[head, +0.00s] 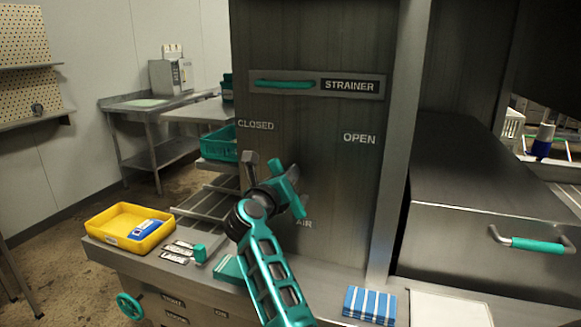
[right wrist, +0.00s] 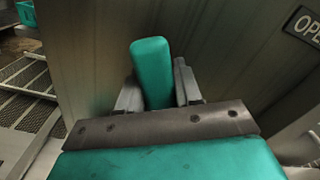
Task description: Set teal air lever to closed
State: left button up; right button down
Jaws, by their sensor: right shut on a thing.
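The teal air lever (right wrist: 152,70) stands between the two grey fingers of my right gripper (right wrist: 157,88) in the right wrist view. Its rounded end sticks out past the fingers and leans slightly left. The gripper is shut on it. In the head view my right gripper (head: 272,182) is at the steel panel, above the partly covered AIR label (head: 304,224). It is lower than the CLOSED label (head: 255,125) on the left and the OPEN label (head: 359,138) on the right. My left gripper is out of view.
A strainer plate (head: 371,87) with a teal handle is higher on the panel. A yellow tray (head: 104,238) with a blue item stands on the ledge at left. Blue-striped packs (head: 369,305) lie at front right. A steel box (head: 487,255) with a teal-gripped handle is at right.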

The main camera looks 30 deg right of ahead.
jog(key=shift+w+a+f+n+p, duration=0.3)
jog(key=shift+w+n+p, duration=0.1)
jog(key=shift+n, duration=0.4)
jog(key=c, duration=0.8)
grip_release()
jog(key=shift+c, duration=0.2)
jog(key=shift+a, duration=0.1)
